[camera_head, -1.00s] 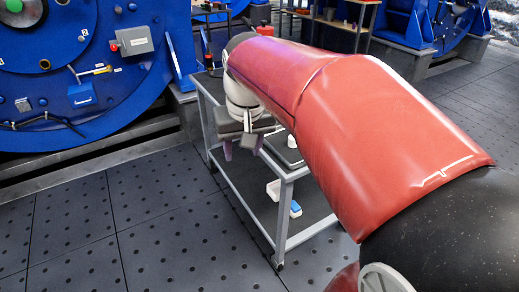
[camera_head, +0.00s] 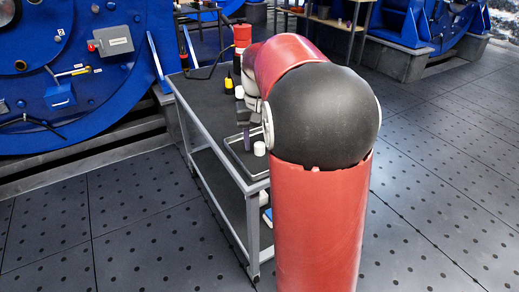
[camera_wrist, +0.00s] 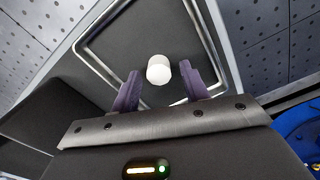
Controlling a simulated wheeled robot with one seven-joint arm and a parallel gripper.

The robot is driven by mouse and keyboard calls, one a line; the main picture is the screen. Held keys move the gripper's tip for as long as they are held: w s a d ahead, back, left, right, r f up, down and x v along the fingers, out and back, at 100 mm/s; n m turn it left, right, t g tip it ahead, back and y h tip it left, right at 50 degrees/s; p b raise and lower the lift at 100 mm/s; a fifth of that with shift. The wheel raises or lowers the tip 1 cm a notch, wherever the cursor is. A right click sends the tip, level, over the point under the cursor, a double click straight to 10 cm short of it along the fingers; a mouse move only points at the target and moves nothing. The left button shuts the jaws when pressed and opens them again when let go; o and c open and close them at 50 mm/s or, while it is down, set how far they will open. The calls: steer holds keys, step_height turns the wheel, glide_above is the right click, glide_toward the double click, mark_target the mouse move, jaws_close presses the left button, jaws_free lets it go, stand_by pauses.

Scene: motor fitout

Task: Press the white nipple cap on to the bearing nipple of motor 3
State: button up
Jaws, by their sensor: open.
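The white cap (camera_wrist: 158,70), a small round piece, lies inside a metal-rimmed tray (camera_wrist: 88,50) on a cart. It also shows in the head view (camera_head: 259,148). My gripper (camera_wrist: 160,76) is open above the tray, its two purple fingers on either side of the cap in the wrist view. Whether they touch it I cannot tell. In the head view my arm hides most of the gripper.
The grey cart (camera_head: 205,98) carries a yellow-and-black bottle (camera_head: 229,86), a red container (camera_head: 242,36) and another small white item (camera_head: 239,92). A blue-and-white item is partly visible on the lower shelf. More blue machines (camera_head: 400,25) stand behind. Dark perforated floor is clear in front.

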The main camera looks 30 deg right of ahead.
steer(key=shift+f, duration=0.4)
steer(key=shift+c, duration=0.5)
steer(key=c, duration=0.8)
steer(key=shift+r, duration=0.15)
